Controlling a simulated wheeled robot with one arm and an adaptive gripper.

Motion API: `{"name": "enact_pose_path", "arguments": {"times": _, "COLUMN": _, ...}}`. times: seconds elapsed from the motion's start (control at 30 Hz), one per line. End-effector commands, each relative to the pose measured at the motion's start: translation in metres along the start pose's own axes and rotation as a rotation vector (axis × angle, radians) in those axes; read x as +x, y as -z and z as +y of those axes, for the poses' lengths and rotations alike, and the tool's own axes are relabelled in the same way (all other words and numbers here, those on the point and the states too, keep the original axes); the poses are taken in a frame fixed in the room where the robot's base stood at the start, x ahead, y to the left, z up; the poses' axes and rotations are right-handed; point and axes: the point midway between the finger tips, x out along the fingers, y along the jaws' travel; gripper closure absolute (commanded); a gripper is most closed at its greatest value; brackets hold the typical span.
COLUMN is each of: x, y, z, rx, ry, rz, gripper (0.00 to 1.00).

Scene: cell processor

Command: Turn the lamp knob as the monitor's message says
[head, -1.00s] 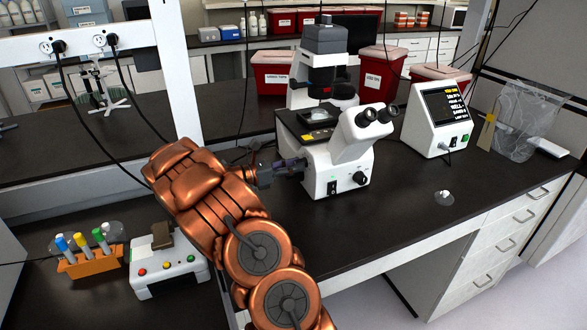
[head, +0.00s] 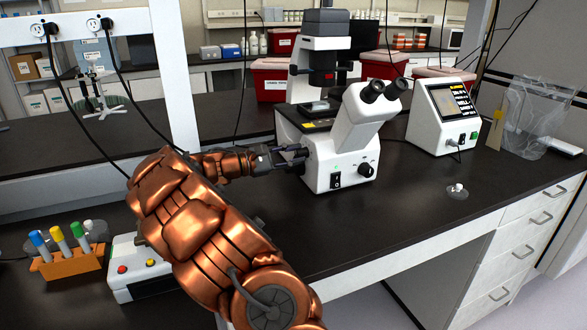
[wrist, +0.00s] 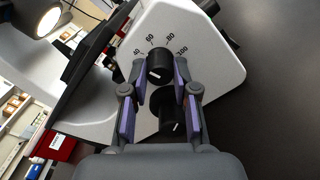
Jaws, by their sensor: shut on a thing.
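The white microscope (head: 355,140) stands on the black bench, and my gripper (head: 292,157) reaches its left side. In the wrist view, a black lamp knob (wrist: 159,66) with a white mark sits on the white panel, with a scale reading 40, 60, 80, 100 around its upper side. My gripper (wrist: 160,76) is shut on this knob, one purple-padded finger on each side. A second black knob (wrist: 173,112) with a white mark shows lower, between the finger links. The monitor (head: 443,115) stands right of the microscope; its text is too small to read surely.
An orange rack (head: 70,264) of coloured-cap tubes and a white box with coloured buttons (head: 122,270) are at lower left. A small white item (head: 457,189) lies on the bench at right. Red bins (head: 272,88) stand behind. The microscope lamp (wrist: 46,22) glows.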

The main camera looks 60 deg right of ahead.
Motion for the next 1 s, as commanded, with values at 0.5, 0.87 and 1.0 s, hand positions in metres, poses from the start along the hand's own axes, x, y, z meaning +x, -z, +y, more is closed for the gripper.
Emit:
{"name": "enact_pose_path", "arguments": {"times": 0.5, "x": -0.0001, "y": 0.0035, "z": -0.003, "rx": 0.438, "ry": 0.0, "rz": 0.0, "gripper": 1.0}}
{"name": "enact_pose_path", "arguments": {"times": 0.87, "x": 0.0002, "y": 0.001, "z": -0.0013, "rx": 0.585, "ry": 0.001, "rz": -0.001, "gripper": 1.0}}
{"name": "enact_pose_path", "arguments": {"times": 1.0, "x": 0.0003, "y": 0.0003, "z": -0.0008, "rx": 0.605, "ry": 0.002, "rz": -0.001, "gripper": 1.0}}
